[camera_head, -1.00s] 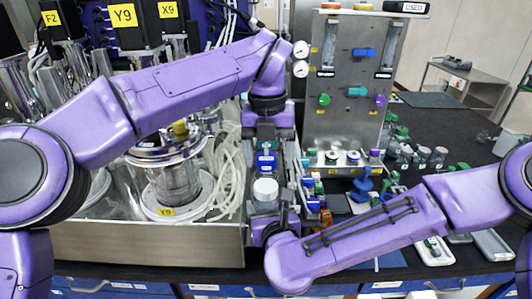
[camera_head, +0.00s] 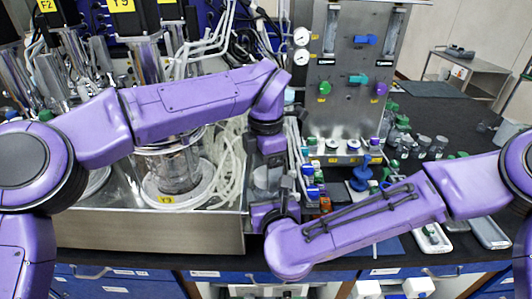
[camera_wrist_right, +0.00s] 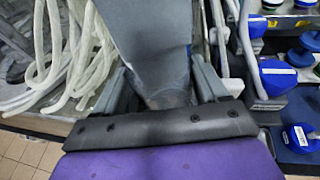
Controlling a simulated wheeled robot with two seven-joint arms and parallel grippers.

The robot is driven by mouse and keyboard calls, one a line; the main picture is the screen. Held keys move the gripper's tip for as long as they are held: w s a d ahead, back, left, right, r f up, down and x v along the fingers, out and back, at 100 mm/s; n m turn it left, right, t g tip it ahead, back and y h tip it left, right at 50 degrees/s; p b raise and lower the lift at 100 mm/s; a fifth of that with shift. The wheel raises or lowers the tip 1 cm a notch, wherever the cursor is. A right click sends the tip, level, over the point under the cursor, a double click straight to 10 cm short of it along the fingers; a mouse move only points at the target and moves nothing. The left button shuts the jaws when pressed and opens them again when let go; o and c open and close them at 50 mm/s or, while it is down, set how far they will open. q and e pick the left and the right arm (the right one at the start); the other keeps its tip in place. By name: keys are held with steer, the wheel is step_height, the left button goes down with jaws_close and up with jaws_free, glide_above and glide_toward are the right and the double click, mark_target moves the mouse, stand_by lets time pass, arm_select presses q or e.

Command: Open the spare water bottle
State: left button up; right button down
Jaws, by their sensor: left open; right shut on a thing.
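The spare water bottle (camera_head: 261,179) is mostly hidden between my two grippers in the head view; only a small pale patch of it shows. My left gripper (camera_head: 271,165) is open and points down over the top of the bottle. Whether its fingers touch the cap cannot be told. My right gripper (camera_wrist_right: 162,95) is shut on the bottle from the front, low down. In the right wrist view a grey part of my left gripper (camera_wrist_right: 152,40) fills the middle, above a translucent piece between the right fingers.
A steel bioreactor tray (camera_head: 150,229) with a glass vessel (camera_head: 173,170) and looped tubes (camera_head: 232,165) is close on the left. A steel valve panel (camera_head: 345,100) stands behind right.

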arm_select(q)
steer(key=shift+f, duration=0.35)
steer(key=c, duration=1.1)
steer(key=n, duration=0.9)
steer(key=shift+r, duration=0.1)
steer(key=shift+r, duration=0.1)
steer(key=shift+r, duration=1)
